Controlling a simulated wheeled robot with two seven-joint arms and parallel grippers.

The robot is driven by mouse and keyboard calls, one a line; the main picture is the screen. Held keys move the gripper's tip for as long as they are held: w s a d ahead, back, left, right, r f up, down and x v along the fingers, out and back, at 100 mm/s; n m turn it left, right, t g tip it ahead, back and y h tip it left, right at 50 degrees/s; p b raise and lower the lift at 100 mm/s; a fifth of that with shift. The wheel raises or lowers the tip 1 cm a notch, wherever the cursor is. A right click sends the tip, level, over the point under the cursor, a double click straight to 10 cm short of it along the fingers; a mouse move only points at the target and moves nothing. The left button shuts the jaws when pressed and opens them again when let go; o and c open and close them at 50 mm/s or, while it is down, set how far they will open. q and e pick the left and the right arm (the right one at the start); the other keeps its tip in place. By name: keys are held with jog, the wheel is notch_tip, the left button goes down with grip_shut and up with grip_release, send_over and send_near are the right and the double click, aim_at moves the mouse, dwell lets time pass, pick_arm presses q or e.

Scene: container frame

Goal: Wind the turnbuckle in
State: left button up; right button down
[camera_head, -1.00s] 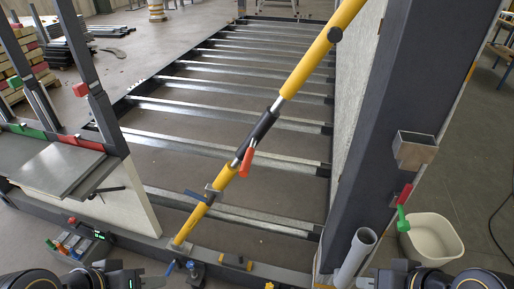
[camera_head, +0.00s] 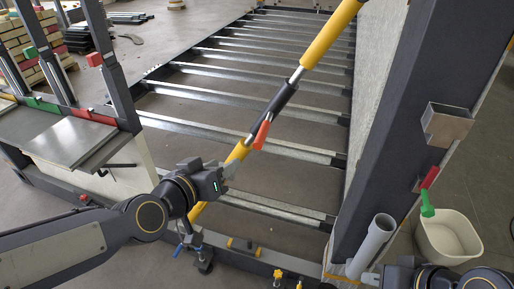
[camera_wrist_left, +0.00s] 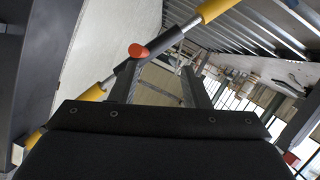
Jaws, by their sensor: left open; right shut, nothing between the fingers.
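The turnbuckle brace is a diagonal yellow pole (camera_head: 328,38) with a dark middle sleeve (camera_head: 281,97) and an orange-red handle (camera_head: 262,134) hanging from it. My left gripper (camera_head: 232,172) is beside the lower yellow tube, below the handle, and hides part of that tube. In the left wrist view its two fingers (camera_wrist_left: 162,78) are open with nothing held; the dark sleeve (camera_wrist_left: 168,40) crosses beyond them, and the handle's red end (camera_wrist_left: 138,50) shows by the left finger's tip. Contact cannot be told. My right gripper (camera_head: 369,279) is shut and empty at the bottom right.
A grey pipe (camera_head: 373,243) and white bin (camera_head: 450,237) are below. Steel floor beams (camera_head: 245,88) lie behind the brace. A grey shelf (camera_head: 70,141) is at left.

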aim_at(261, 133)
pick_arm(q)
jog(key=w+d+t+b, duration=0.1)
jog(key=d, duration=0.1)
jog(key=w+d+t+y, duration=0.1)
jog(key=d+t, duration=0.1)
jog(key=w+d+t+y+b, duration=0.1)
jog(key=w+d, duration=0.1)
jog(key=shift+d+f+t+b, duration=0.25)
jog(key=shift+f+t+b, duration=0.05)
jog(key=shift+f, duration=0.1)
jog(key=x, duration=0.7)
jog(key=shift+w, duration=0.4)
pick_arm(e)
jog(key=f, duration=0.3)
jog(key=shift+a+f, duration=0.2)
jog(key=shift+f, duration=0.1)
pick_arm(q)
jog(key=shift+r, duration=0.1)
grip_shut()
